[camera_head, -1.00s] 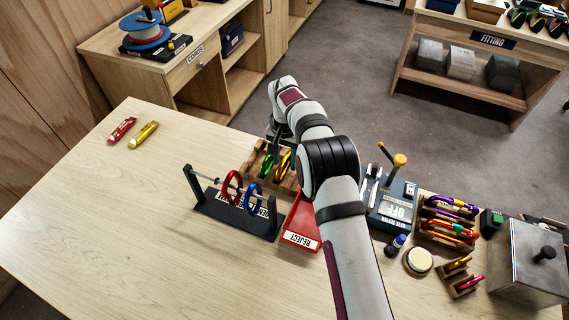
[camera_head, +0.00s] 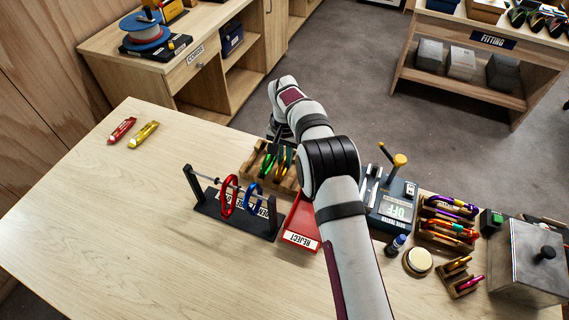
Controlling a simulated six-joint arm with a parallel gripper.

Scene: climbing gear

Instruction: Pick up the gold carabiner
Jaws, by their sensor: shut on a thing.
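The gold carabiner (camera_head: 284,162) stands in a wooden slotted rack (camera_head: 250,170) behind the red reject tray, beside a green carabiner (camera_head: 267,163). My gripper (camera_head: 279,150) points down at the rack, its dark fingers at the gold carabiner and shut on it. The fingers and my arm hide part of it, and whether it is clear of its slot cannot be told.
A black stand (camera_head: 211,209) with a red ring (camera_head: 227,197) and a blue ring (camera_head: 253,197) on its rod is front left of the rack. The red reject tray (camera_head: 300,220) is close in front. The left tabletop (camera_head: 110,220) is mostly clear.

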